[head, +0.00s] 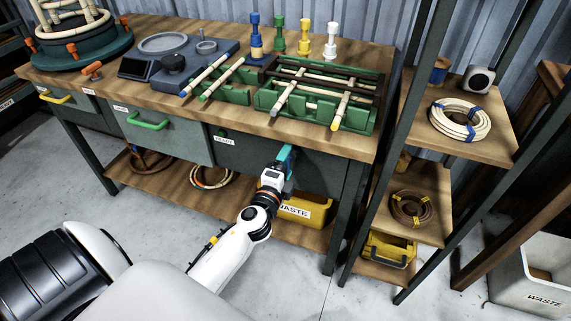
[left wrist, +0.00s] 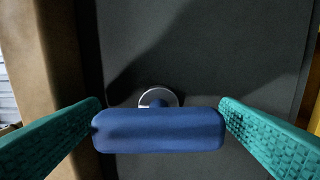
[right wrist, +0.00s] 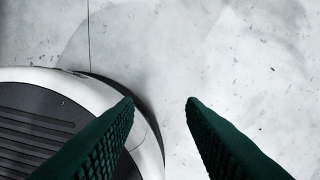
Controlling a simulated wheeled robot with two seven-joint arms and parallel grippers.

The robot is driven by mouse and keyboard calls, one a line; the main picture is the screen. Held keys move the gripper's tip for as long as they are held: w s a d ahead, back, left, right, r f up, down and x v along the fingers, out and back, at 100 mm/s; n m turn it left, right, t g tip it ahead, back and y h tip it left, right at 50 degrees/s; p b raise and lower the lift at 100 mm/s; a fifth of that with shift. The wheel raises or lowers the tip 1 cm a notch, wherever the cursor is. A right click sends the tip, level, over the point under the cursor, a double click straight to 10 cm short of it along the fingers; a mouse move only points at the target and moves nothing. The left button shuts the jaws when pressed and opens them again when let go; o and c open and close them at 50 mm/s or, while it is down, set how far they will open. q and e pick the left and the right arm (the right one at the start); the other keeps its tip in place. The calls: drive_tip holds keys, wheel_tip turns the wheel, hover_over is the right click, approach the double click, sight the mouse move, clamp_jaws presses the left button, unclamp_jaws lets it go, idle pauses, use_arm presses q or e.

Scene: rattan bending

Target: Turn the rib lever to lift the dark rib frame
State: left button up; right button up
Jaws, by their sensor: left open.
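A blue bar handle (left wrist: 158,131), which looks like the rib lever, lies level across the left wrist view. It is on a round silver mount (left wrist: 158,97) on a dark panel. My left gripper (head: 284,158) is at the bench's dark front panel, with its teal fingers open at the two ends of the bar. In the head view the gripper hides the handle. The dark rib frame (head: 345,86) lies low over the green jig (head: 262,101) on the bench, among pale rattan poles. My right gripper (right wrist: 160,104) is open and empty above the floor, outside the head view.
The wooden bench (head: 225,118) also bears a grey station (head: 178,58), several coloured posts and a dark green round former (head: 80,50). A yellow waste bin (head: 310,210) sits on the lower shelf. A shelf rack (head: 465,140) with rattan coils stands close on the right.

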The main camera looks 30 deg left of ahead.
drive_tip(key=shift+s, duration=0.1)
use_arm(q)
drive_tip(key=shift+s, duration=0.2)
drive_tip(key=b+v, duration=0.2)
drive_tip(key=v, duration=0.9)
drive_tip(key=shift+s+d, duration=0.2)
drive_tip(key=shift+s, duration=0.1)
use_arm(e)
drive_tip(key=w+r, duration=0.3)
drive_tip(key=r, duration=0.4)
drive_tip(key=shift+a+t, duration=0.15)
drive_tip(key=shift+t, duration=0.15)
